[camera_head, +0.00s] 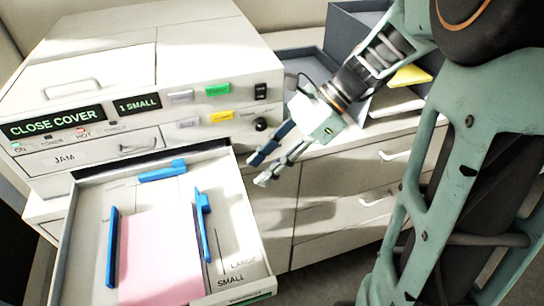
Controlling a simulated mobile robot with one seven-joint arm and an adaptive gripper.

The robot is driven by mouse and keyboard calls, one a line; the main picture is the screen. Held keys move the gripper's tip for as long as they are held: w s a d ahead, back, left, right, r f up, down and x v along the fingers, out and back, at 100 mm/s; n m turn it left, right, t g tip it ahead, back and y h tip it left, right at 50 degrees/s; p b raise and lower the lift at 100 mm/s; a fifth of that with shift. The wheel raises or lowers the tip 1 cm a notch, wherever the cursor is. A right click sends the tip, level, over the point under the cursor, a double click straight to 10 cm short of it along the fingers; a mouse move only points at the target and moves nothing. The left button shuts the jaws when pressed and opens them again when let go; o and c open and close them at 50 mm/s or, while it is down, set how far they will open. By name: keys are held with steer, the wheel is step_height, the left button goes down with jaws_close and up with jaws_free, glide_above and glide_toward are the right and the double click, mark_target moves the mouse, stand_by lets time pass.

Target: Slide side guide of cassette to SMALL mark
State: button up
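The cassette (237,225) is a pale tray pulled out of the machine's front. Pink paper (160,262) lies in it between two blue guides. The left blue guide (112,246) stands along the paper's left edge; the right blue guide (203,222), with a raised tab, stands near its right edge. A third blue guide (163,171) is at the back. The SMALL mark (231,281) and LARGE mark (243,265) are printed at the front right of the tray floor. My gripper (258,172) is open and empty, above and right of the cassette's back right corner, apart from the guides.
The machine's panel (52,124) reads CLOSE COVER and 1 SMALL, with coloured buttons beside it. A closed JAM drawer (90,153) is above the cassette. A counter with drawers (355,195) stands to the right, with paper trays (395,102) on it behind my arm.

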mark_target(209, 203)
steer(key=shift+v, duration=1.2)
steer(key=shift+c, duration=0.5)
steer(key=shift+a+f+b, duration=0.1)
steer(key=shift+f+b, duration=0.25)
steer(key=shift+b, duration=0.9)
steer(key=c, duration=0.5)
steer(key=shift+w+b, duration=0.1)
steer(key=shift+b, duration=0.65)
jaws_close()
steer(key=b+x, duration=0.1)
steer(key=x, duration=0.7)
steer(key=shift+s+a+b, duration=0.25)
steer(key=shift+a+b, duration=0.1)
steer(key=shift+a, duration=0.1)
steer(key=a, duration=0.3)
steer(key=shift+s+a+f, duration=0.15)
steer(key=shift+s+a, duration=0.05)
steer(key=shift+s, duration=0.2)
steer(key=shift+a, duration=0.45)
